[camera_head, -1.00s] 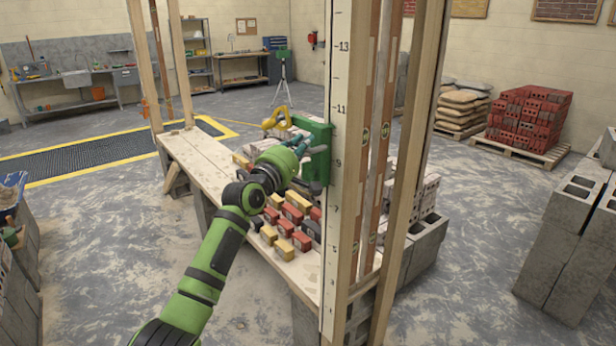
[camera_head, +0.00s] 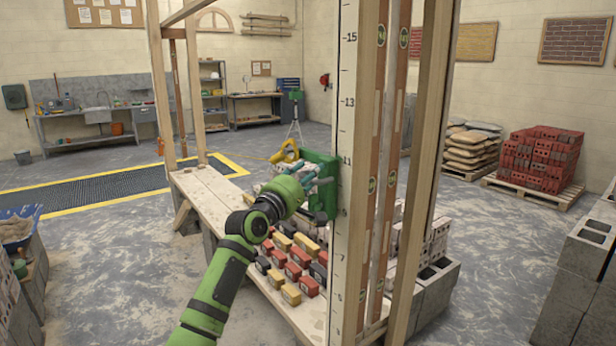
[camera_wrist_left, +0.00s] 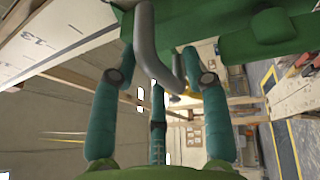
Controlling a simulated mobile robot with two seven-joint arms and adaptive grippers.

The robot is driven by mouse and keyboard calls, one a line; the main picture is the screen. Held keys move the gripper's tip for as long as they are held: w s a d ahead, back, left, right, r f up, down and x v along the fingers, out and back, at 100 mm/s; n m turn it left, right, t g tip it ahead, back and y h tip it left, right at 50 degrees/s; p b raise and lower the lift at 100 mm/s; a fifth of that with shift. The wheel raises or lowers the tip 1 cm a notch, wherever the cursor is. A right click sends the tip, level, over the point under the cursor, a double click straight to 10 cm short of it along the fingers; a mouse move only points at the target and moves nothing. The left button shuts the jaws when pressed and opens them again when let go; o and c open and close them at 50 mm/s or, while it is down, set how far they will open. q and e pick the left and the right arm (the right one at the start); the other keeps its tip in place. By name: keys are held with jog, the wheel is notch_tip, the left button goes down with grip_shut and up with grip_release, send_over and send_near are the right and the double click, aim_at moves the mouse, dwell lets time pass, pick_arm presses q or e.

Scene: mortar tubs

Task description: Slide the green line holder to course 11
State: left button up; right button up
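The green line holder (camera_head: 322,207) sits against the white numbered pole (camera_head: 345,130) in the head view. Its top edge is slightly above the 11 mark and its lower edge is near the 9 mark. In the left wrist view the holder (camera_wrist_left: 265,25) fills the top, with its grey bent handle (camera_wrist_left: 146,40) between my teal fingers. The exact finger contact is partly hidden. My right gripper is out of view.
Red, yellow and dark blocks (camera_head: 291,270) lie on the plank bench (camera_head: 213,205) below my arm. Timber posts (camera_head: 425,150) and brown rails stand right of the pole. A yellow object (camera_head: 286,151) is behind the holder. Grey blocks (camera_head: 580,265) stand at right.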

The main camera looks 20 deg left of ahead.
pick_arm(q)
jog(key=shift+f, duration=0.1)
jog(key=v, duration=1.2)
